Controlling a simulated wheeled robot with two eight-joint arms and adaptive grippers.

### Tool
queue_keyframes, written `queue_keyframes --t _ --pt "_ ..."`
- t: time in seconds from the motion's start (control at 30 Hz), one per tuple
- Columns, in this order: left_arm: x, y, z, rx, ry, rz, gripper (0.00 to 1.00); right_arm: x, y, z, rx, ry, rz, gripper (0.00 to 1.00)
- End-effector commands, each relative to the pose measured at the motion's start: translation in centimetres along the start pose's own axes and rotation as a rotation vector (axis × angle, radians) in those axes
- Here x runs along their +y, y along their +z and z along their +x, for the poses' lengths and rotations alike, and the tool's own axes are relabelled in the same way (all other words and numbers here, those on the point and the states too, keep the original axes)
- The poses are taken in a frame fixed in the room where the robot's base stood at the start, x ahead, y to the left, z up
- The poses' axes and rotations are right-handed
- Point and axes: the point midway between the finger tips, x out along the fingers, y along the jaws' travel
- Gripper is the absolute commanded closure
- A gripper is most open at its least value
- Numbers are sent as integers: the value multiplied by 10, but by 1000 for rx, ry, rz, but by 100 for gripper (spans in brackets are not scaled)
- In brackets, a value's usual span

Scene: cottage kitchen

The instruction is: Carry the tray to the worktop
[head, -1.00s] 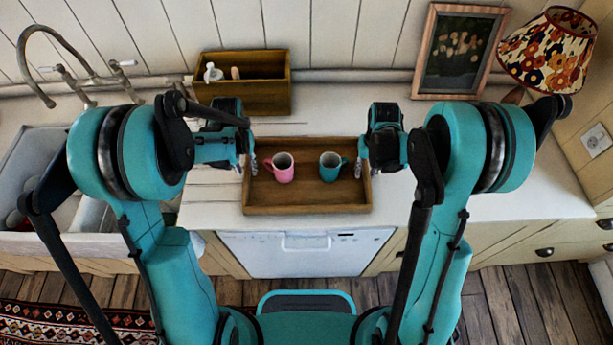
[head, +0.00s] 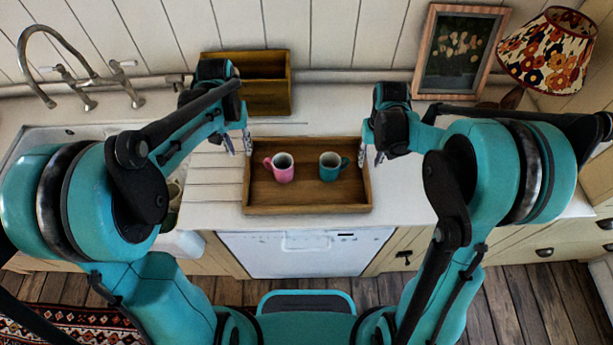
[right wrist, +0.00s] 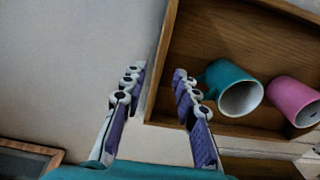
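The brown wooden tray (head: 300,209) sits flat on the white worktop (head: 420,190), above a white appliance front. A pink mug (head: 283,173) and a teal mug (head: 329,172) stand upright inside it. My left gripper (head: 238,144) is open and empty, just off the tray's far left corner. My right gripper (head: 371,157) is open at the tray's right wall. In the right wrist view its fingers (right wrist: 157,100) are apart, one outside the tray and one on the wall's inner side; contact is unclear. The teal mug (right wrist: 236,89) is close to the inner finger.
A wooden box (head: 262,98) stands behind the tray by the wall. A sink with a tap (head: 90,80) is at the left. A picture frame (head: 457,52) and a flowered lamp (head: 548,50) stand at the back right. The worktop right of the tray is clear.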

Motion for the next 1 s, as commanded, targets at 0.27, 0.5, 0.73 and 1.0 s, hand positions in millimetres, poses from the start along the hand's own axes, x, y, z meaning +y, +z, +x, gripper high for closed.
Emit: queue_keyframes --t 0.27,0.5,0.73,1.0 --pt "0 0 0 0 0 0 70 0 0 -47 0 0 0 70" --pt "0 0 0 0 0 0 70 0 0 -56 0 0 0 70" --pt "0 0 0 0 0 0 70 0 0 -56 0 0 0 70" --pt "0 2 0 5 0 0 70 0 1 -56 5 0 0 70"
